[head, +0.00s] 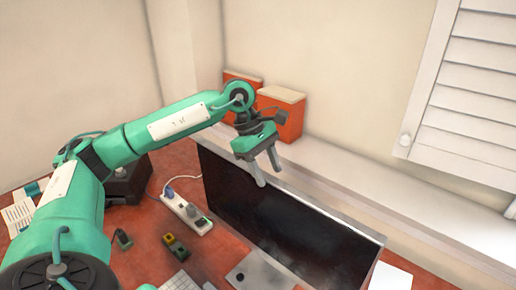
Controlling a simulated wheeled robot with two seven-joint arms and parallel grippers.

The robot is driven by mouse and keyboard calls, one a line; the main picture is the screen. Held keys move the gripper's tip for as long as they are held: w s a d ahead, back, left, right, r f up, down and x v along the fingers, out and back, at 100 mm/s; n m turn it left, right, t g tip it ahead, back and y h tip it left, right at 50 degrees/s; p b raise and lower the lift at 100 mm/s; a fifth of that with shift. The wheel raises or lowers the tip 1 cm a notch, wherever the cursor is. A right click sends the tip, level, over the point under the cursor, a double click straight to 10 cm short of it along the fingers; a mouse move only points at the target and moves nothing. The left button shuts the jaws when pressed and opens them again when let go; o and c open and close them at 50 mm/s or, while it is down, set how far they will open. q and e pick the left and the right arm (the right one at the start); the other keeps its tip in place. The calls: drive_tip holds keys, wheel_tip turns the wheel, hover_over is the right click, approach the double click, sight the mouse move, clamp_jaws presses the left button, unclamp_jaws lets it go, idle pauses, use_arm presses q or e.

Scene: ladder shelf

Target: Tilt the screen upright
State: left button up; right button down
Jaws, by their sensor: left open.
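The screen (295,230) is a wide dark panel with a thin light frame, standing on the red desk in the middle right of the head view. Its top edge runs from behind my left gripper down to the right. I cannot tell its exact tilt. My left gripper (268,172) is open, with its two grey fingers pointing down at the screen's top edge, towards its left part. One finger overlaps the dark face in the picture; I cannot tell whether it touches. My right gripper is not in view.
Two orange boxes (289,118) with pale tops stand on the white ledge (340,172) behind the screen. A white power strip (187,212) with plugs lies left of the screen. A keyboard (180,281) and small blocks (176,246) lie in front. A shuttered window is at right.

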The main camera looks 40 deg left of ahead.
use_arm(q)
drive_tip(key=b+v, duration=0.1)
drive_tip(key=v, duration=0.7)
drive_tip(key=shift+r+b, duration=0.3)
drive_tip(key=shift+r, duration=0.05)
drive_tip(key=shift+a, duration=0.15)
